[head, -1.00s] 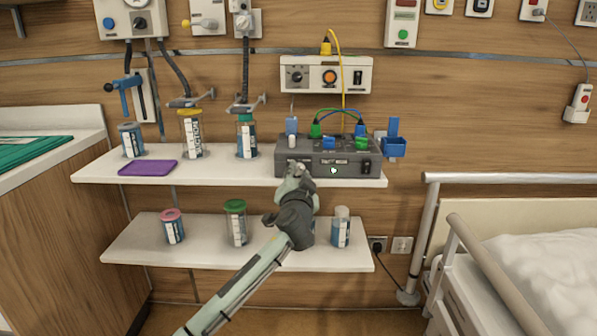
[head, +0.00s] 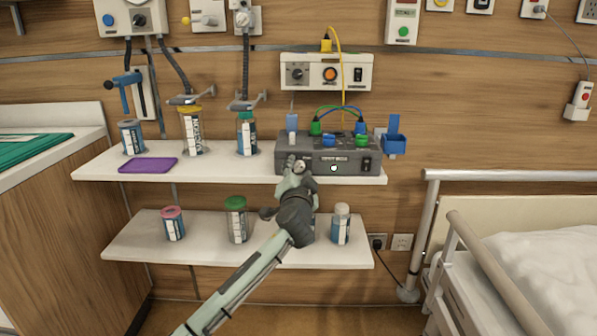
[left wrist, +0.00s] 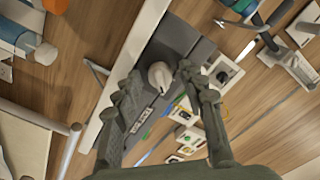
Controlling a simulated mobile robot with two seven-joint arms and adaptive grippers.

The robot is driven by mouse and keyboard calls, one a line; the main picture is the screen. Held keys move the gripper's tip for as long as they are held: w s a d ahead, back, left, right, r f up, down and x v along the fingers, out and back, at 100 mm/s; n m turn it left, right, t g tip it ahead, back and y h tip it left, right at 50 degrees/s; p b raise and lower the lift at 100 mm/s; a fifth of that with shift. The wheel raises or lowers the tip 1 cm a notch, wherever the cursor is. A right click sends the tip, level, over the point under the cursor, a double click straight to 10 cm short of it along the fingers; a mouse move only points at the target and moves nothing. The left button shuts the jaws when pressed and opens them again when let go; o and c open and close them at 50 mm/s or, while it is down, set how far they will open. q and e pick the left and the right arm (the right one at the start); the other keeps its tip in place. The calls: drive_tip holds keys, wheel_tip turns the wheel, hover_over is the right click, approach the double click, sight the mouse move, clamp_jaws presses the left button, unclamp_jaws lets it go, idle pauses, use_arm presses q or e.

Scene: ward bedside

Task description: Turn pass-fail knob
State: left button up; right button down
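The grey test box (head: 345,160) stands on the upper shelf (head: 230,174), with a label and a small light on its front. In the left wrist view, a pale knob (left wrist: 160,76) stands out from the grey box (left wrist: 178,38), near a light label. My left gripper (head: 297,165) is in front of the box's left part and hides the knob in the head view. In the left wrist view my left gripper (left wrist: 158,82) is open, one finger on each side of the knob, with gaps showing. My right gripper is not in view.
Green and blue plugs (head: 316,128) with looped cables sit on top of the box. A blue holder (head: 394,145) is at its right. Several jars stand on both shelves, one (head: 341,224) close to my left arm. A bed rail (head: 490,260) is at the right.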

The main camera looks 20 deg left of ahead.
use_arm(q)
drive_tip(key=shift+s, duration=0.1)
drive_tip(key=shift+s+d, duration=0.15)
drive_tip(key=shift+s, duration=0.15)
drive_tip(key=v, duration=1.1)
